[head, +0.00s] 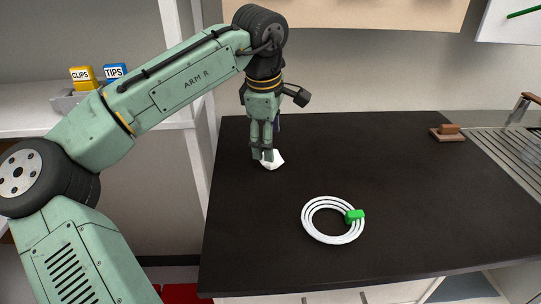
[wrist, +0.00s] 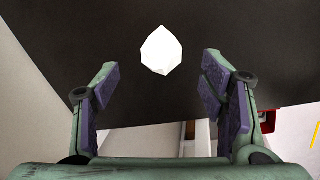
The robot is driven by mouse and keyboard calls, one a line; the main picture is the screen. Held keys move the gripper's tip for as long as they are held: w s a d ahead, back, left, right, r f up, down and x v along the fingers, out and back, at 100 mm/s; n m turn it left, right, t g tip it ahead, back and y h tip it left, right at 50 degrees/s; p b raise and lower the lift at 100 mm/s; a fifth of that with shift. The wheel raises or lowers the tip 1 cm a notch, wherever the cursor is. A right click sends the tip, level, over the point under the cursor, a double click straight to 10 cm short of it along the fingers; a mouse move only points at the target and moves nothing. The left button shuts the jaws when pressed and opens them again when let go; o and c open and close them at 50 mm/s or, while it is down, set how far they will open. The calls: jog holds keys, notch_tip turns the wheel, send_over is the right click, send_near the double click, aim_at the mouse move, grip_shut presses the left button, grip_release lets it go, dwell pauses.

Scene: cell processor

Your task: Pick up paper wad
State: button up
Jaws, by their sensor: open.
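The white, faceted paper wad (head: 273,160) lies on the left part of the dark countertop (head: 400,180). My gripper (head: 262,157) is over the countertop at the wad, and its fingers hide part of the wad in the head view. In the wrist view the wad (wrist: 161,51) shows whole, ahead of the fingertips and roughly centred between them. My gripper (wrist: 161,80) is open there, with its purple-padded fingers wide apart and nothing between them. I cannot tell whether a finger touches the wad.
A white coiled hose with a green clip (head: 333,220) lies on the countertop to the right and nearer. A small brown block (head: 448,132) sits at the back right by the metal sink drainer (head: 510,150). A white shelf unit (head: 195,100) stands close to the left edge.

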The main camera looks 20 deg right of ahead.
jog(key=p+x, duration=0.1)
jog(key=x, duration=0.1)
jog(key=p+x, duration=0.1)
jog(key=x, duration=0.2)
jog(key=shift+s+d+f, duration=0.15)
jog(key=shift+s+f, duration=0.05)
jog(key=shift+f, duration=0.15)
jog(key=c, duration=0.9)
